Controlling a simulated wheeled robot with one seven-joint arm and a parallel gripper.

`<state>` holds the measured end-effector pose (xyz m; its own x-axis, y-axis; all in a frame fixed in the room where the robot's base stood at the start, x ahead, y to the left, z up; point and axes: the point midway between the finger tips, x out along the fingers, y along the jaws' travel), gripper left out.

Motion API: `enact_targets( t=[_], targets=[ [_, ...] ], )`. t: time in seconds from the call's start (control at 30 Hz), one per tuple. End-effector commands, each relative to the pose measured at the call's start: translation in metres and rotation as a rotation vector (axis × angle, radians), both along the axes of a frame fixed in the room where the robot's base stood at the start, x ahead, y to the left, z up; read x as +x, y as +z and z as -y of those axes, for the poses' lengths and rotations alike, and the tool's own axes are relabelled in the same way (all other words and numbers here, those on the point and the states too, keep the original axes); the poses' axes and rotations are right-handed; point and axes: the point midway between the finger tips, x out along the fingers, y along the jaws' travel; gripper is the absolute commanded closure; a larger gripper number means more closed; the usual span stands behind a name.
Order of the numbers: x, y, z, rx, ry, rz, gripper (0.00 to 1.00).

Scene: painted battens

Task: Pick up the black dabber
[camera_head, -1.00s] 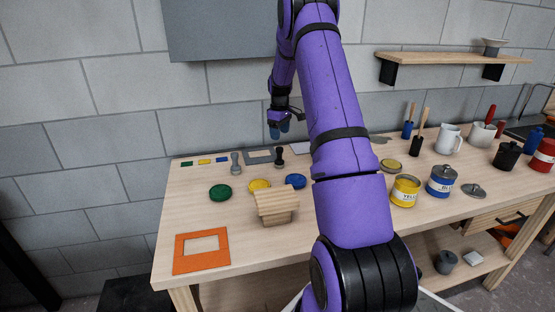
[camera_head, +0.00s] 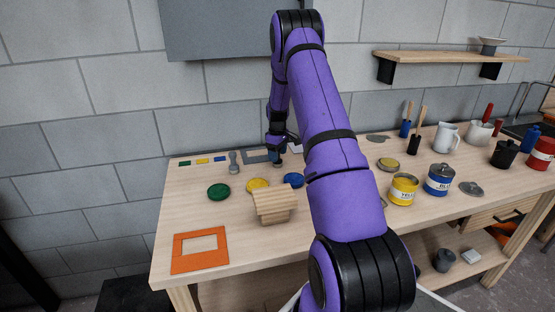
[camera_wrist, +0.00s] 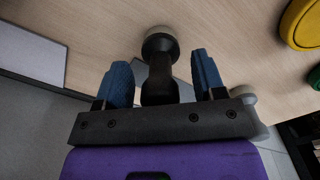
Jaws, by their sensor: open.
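The black dabber (camera_wrist: 160,72) stands upright on the table in the wrist view, with its round end on the wood. My gripper (camera_wrist: 163,80) is open, and its two blue fingers are on either side of the dabber's handle with a gap on each side. In the head view my gripper (camera_head: 277,160) is low over the back of the table and hides most of the dabber.
A grey dabber (camera_head: 234,162) stands just left of my gripper. Green (camera_head: 219,192), yellow (camera_head: 257,186) and blue (camera_head: 293,180) round pads lie in front, near a stack of wooden battens (camera_head: 274,204). An orange frame (camera_head: 200,250) lies at the front left.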

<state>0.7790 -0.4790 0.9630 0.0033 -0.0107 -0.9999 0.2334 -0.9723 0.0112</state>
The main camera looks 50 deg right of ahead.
Motion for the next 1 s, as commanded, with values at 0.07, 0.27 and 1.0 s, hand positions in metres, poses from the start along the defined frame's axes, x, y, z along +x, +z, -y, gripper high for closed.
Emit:
enact_targets(
  t=[0.07, 0.27, 1.0],
  targets=[
    [0.000, 0.001, 0.000, -0.001, 0.000, 0.000, 0.37],
    [0.000, 0.001, 0.000, 0.000, 0.000, 0.000, 0.69],
    [0.000, 0.028, 0.000, -0.002, 0.000, 0.001, 0.91]
  ],
)
